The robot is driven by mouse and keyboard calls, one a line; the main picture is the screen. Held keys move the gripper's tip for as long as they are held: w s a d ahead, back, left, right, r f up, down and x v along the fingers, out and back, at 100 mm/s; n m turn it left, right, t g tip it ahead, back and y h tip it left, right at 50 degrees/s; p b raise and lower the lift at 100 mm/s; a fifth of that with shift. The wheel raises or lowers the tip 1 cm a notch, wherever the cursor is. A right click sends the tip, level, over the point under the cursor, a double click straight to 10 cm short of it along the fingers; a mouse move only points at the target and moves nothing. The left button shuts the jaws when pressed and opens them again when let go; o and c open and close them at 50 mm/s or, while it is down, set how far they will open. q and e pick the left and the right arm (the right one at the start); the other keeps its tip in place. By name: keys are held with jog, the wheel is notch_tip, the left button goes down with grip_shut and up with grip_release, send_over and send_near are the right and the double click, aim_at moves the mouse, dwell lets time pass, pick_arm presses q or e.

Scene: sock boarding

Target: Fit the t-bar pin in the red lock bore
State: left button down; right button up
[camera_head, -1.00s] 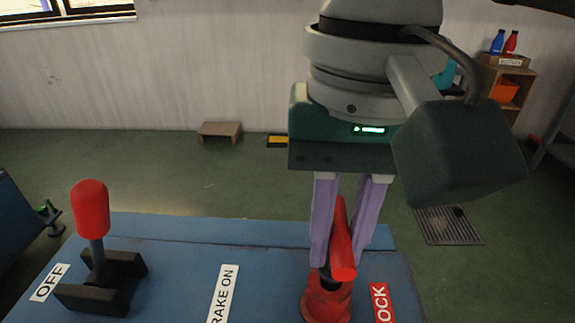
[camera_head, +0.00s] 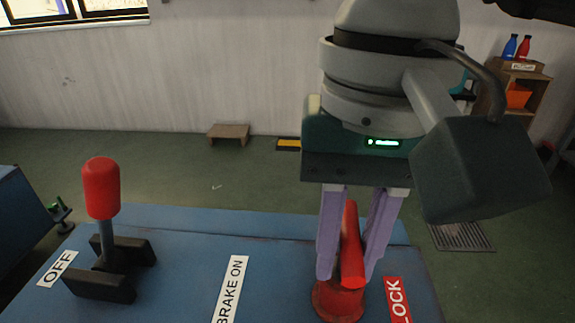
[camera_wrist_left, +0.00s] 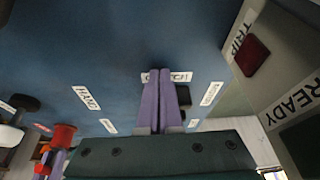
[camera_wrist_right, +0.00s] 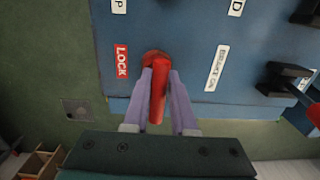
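The red t-bar pin (camera_head: 350,250) stands over the red lock bore (camera_head: 338,302) near the right edge of the blue panel. Its crossbar lies close above the bore's rim, and no shank shows between them. How deep the pin sits is hidden. My left gripper (camera_wrist_left: 158,75) is shut and empty over the blue panel, outside the head view.
The blue panel (camera_head: 190,250) carries a red-topped lever (camera_head: 102,190) at left, with OFF, BRAKE ON and LOCK labels (camera_head: 397,300). A small wooden step (camera_head: 229,132) and a shelf stand on the floor behind. The middle of the panel is clear.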

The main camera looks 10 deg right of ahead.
pick_arm(q)
jog(key=shift+a+f, duration=0.15)
jog(key=shift+f, duration=0.35)
pick_arm(e)
jog(key=o, duration=0.5)
jog(key=shift+a+f, duration=0.1)
jog(key=shift+f, duration=0.45)
jog(key=shift+c, duration=0.2)
pick_arm(q)
jog(key=p, duration=0.1)
jog(key=r+p, duration=0.1)
jog(key=s+r+p, duration=0.1)
jog(key=p, duration=0.1)
jog(key=shift+d+r, duration=0.1)
jog(key=shift+d, duration=0.2)
pick_arm(e)
jog(key=r, duration=0.7)
jog(key=shift+w+r, duration=0.2)
jog(key=shift+r, duration=0.05)
pick_arm(q)
jog(key=shift+s+d+r+p, duration=0.15)
jog(key=shift+r+p, duration=0.2)
pick_arm(e)
jog(key=shift+s+r, duration=0.15)
jog(key=shift+r, duration=0.55)
